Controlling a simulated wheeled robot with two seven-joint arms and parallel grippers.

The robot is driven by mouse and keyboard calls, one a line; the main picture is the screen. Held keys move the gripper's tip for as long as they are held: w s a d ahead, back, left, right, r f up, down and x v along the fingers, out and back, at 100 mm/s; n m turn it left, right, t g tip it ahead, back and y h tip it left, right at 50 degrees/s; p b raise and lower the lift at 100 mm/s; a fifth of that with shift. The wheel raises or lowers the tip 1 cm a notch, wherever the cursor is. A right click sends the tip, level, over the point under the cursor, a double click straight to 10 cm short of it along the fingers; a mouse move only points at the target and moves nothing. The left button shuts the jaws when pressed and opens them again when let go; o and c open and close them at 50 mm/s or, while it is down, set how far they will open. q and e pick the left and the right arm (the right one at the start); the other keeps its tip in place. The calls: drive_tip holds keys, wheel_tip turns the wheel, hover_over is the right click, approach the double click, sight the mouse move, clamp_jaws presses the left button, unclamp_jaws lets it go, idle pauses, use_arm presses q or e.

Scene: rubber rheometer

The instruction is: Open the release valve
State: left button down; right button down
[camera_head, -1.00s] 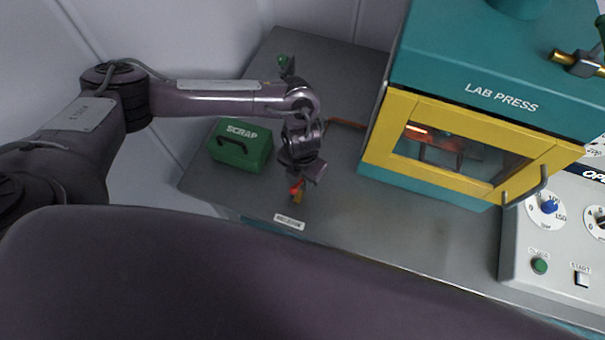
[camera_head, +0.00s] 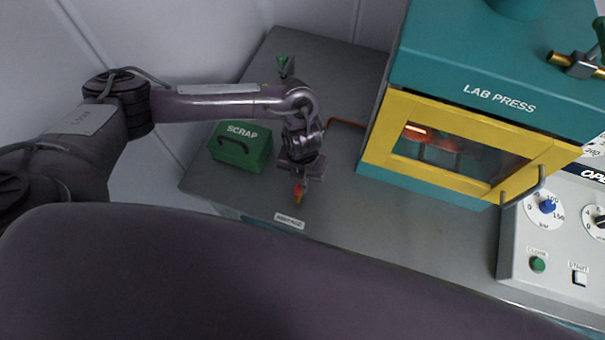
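A small red and brass-yellow piece (camera_head: 298,193), which looks like the valve, shows just below my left gripper (camera_head: 302,178), near the bench's front edge. My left gripper points down over it and hides its upper part. The fingers are too small and dark to tell whether they are open, shut or touching it. A small label (camera_head: 289,221) lies just in front; I cannot read it surely. A copper-coloured pipe (camera_head: 347,124) runs behind the gripper towards the lab press (camera_head: 480,70). My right gripper is not in view.
A green SCRAP box (camera_head: 240,147) stands left of my gripper. The press's yellow-framed door (camera_head: 400,165) is shut. A brass fitting (camera_head: 576,63) sits on the press at the upper right. A control panel (camera_head: 520,235) is at right. The bench (camera_head: 400,230) between is clear.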

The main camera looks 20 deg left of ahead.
use_arm(q)
drive_tip(key=c, duration=1.5)
unclamp_jaws()
wheel_tip(320, 180, up, 7)
drive_tip(key=shift+w+r+b, duration=0.1)
drive_tip(key=shift+b, duration=0.35)
drive_tip(key=shift+r, duration=0.35)
